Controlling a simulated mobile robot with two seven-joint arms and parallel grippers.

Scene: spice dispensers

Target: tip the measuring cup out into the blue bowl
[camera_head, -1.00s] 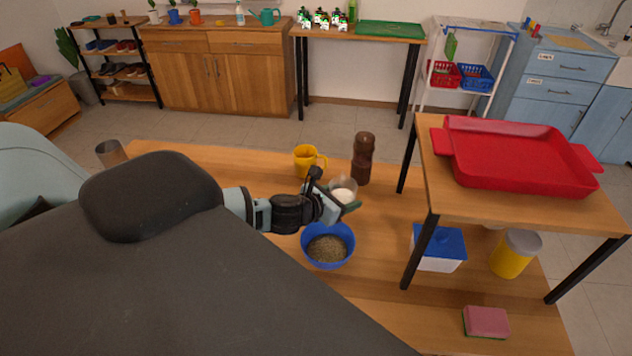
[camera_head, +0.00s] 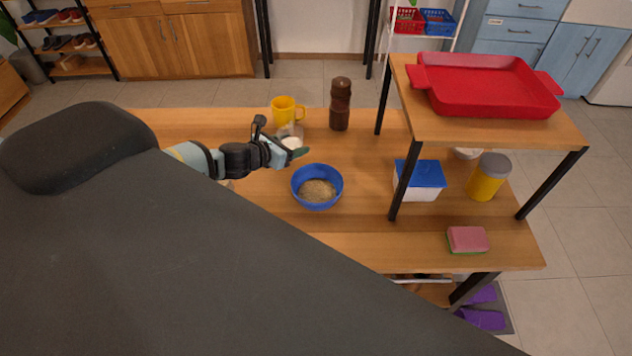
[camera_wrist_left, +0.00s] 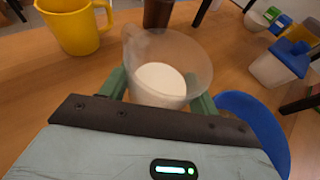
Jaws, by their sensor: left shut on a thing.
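The measuring cup (camera_wrist_left: 168,62) is clear and holds a white substance; it looks about upright in the left wrist view. My left gripper (camera_head: 288,150) is shut on it, with a green finger on each side in the wrist view. The cup (camera_head: 291,140) also shows in the head view, behind the gripper. The blue bowl (camera_head: 298,196) stands on the table, in front and to the right of the gripper, with brownish grainy contents. In the wrist view the bowl's rim (camera_wrist_left: 240,104) shows at the right, partly hidden by my gripper. My right gripper is not in view.
A yellow mug (camera_head: 284,108) and a dark brown grinder (camera_head: 340,104) stand behind the cup. A raised shelf (camera_head: 490,134) with a red tray (camera_head: 490,92) is at the right. A blue-lidded box (camera_head: 420,176), yellow jar (camera_head: 487,178) and pink sponge (camera_head: 467,239) sit right of the bowl.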

